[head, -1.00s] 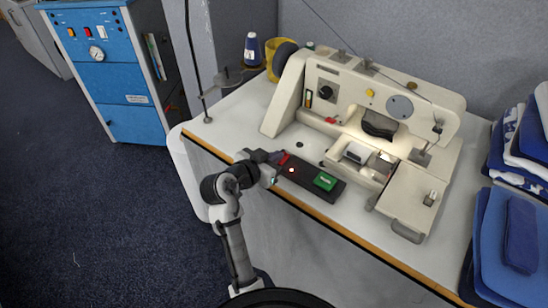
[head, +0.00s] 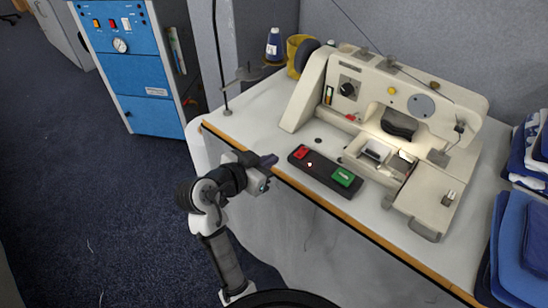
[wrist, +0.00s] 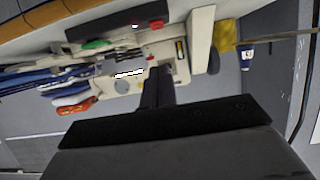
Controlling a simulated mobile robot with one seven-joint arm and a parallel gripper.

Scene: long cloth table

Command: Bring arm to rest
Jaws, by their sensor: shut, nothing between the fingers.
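My gripper (head: 268,162) is shut and empty in the head view, at the table's front edge, just left of a black switch box. My arm is folded in front of the table. The black switch box (head: 325,173) carries a red button (head: 301,152) and a green button (head: 343,177), with a small lit spot between them. In the wrist view my closed fingers (wrist: 157,85) point at the sewing machine, which appears upside down.
The white sewing machine (head: 375,92) stands on the white table (head: 262,108). A blue cabinet (head: 150,110) stands at the left. Folded blue cloths (head: 520,245) are stacked at the right. The floor at left is clear.

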